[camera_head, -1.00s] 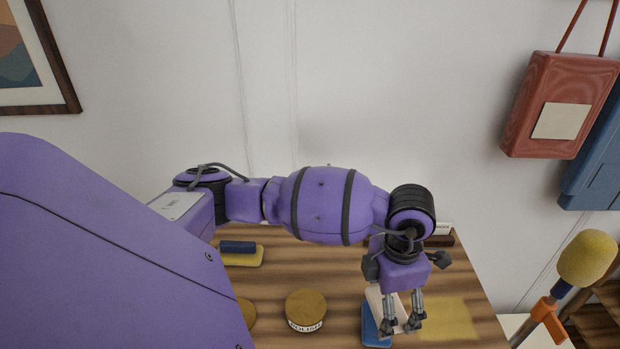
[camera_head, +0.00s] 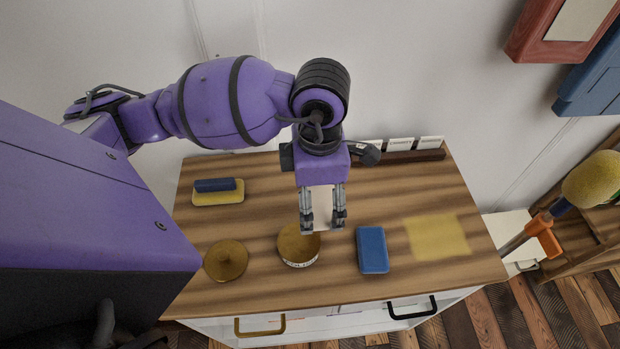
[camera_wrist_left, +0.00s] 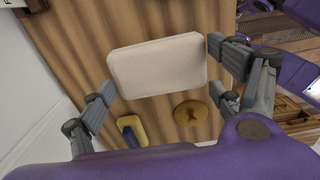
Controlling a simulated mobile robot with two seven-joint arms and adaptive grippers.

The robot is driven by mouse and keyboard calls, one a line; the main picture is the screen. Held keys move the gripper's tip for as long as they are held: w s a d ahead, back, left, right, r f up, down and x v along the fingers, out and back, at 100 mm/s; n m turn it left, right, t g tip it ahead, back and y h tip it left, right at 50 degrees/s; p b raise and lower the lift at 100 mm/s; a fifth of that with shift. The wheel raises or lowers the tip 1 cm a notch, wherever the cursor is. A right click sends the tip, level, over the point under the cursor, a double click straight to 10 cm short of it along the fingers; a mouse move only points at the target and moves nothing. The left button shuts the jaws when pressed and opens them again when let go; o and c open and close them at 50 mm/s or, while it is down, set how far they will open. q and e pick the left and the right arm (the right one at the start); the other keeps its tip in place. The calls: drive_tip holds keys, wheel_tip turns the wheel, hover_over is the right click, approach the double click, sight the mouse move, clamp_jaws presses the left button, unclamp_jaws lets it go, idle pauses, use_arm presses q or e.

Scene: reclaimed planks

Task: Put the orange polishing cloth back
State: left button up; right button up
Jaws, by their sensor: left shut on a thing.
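My left gripper (camera_head: 322,228) is shut on a cream block (camera_head: 322,208). It is above the dresser top (camera_head: 350,285), behind and above the polish tin (camera_head: 298,245) in the head view. The left wrist view shows the cream block (camera_wrist_left: 157,65) flat and wide between the fingertips. A yellow rectangle (camera_head: 437,236) lies flat on the wood at the right; I cannot tell if it is a cloth or a marking. I see no clearly orange cloth. My right gripper is out of view.
A blue block (camera_head: 372,250) lies right of the tin. A round brass-coloured lid (camera_head: 226,261) and a yellow block with a blue top (camera_head: 218,190) are at left. A dark card holder (camera_head: 415,156) lines the back. A yellow-headed tool (camera_head: 592,180) stands at right.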

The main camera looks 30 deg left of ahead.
use_arm(q)
drive_tip(key=w+a+f, duration=0.2)
drive_tip(key=w, duration=0.1)
drive_tip(key=w+a+f, duration=0.2)
drive_tip(key=w+f, duration=0.1)
drive_tip(key=w+a+f, duration=0.2)
drive_tip(key=w+f, duration=0.1)
drive_tip(key=shift+w+a+f, duration=0.2)
drive_tip(key=shift+w+f, duration=0.05)
drive_tip(key=shift+w, duration=0.15)
drive_tip(key=shift+w+a+f, duration=0.1)
drive_tip(key=shift+w+f, duration=0.05)
drive_tip(key=shift+f, duration=0.05)
drive_tip(key=shift+w+a+f, duration=0.1)
drive_tip(key=shift+f, duration=1.6)
drive_tip(key=shift+f, duration=0.25)
drive_tip(key=o, duration=0.9)
drive_tip(key=shift+r, duration=0.1)
drive_tip(key=shift+r, duration=0.1)
